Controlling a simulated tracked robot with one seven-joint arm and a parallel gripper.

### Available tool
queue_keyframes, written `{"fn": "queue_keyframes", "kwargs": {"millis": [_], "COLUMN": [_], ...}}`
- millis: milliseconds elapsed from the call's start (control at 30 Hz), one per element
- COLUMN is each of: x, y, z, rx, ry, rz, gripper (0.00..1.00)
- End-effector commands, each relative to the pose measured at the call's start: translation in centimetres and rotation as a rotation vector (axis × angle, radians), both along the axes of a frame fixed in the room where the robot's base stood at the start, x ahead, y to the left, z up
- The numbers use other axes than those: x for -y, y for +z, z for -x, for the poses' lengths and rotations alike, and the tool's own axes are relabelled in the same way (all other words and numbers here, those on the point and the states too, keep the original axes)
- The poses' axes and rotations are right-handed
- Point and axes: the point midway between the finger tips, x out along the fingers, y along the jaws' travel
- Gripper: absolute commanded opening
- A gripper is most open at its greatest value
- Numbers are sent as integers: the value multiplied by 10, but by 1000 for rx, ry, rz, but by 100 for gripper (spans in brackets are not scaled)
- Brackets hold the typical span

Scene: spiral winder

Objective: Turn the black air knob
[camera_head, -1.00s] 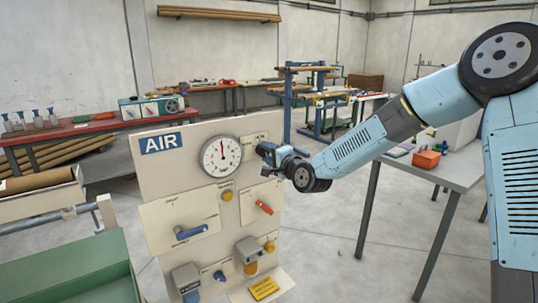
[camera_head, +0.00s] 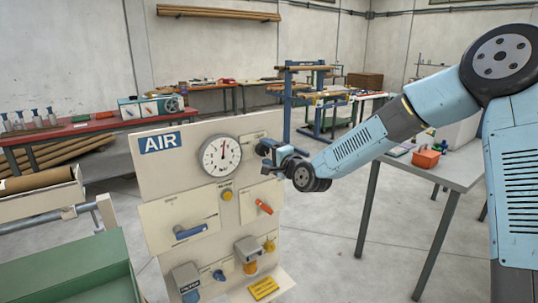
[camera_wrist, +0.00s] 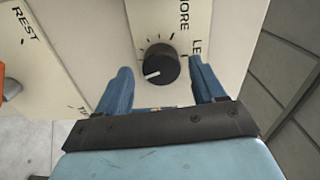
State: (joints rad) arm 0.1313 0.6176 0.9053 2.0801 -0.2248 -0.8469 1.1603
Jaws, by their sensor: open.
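The black air knob (camera_wrist: 161,64) is round, with a white pointer line, on a pale plate with tick marks around it. In the wrist view the pointer aims to the lower left. My gripper (camera_wrist: 160,68) is open, with one blue finger on each side of the knob. I see a gap at the left finger; the right finger is close, and I cannot tell whether it touches. In the head view my gripper (camera_head: 264,155) is at the right upper edge of the AIR panel (camera_head: 185,180), and the knob cannot be made out there.
A round gauge (camera_head: 220,156) sits left of my gripper. Below are an orange lever (camera_head: 264,207), a blue handle (camera_head: 190,232) and a yellow knob (camera_head: 227,195). A grey table (camera_head: 455,172) stands to the right. A green tray (camera_head: 75,268) is at the lower left.

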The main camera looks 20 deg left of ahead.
Motion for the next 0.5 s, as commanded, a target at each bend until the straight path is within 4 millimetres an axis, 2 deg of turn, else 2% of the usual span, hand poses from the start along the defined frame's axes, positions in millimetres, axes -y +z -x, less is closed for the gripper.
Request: {"fn": "queue_keyframes", "kwargs": {"millis": [267,500], "x": [6,36], "y": [0,0], "z": [5,30], "rx": [1,1], "ry": [0,0], "rz": [1,2], "gripper": [69,69]}}
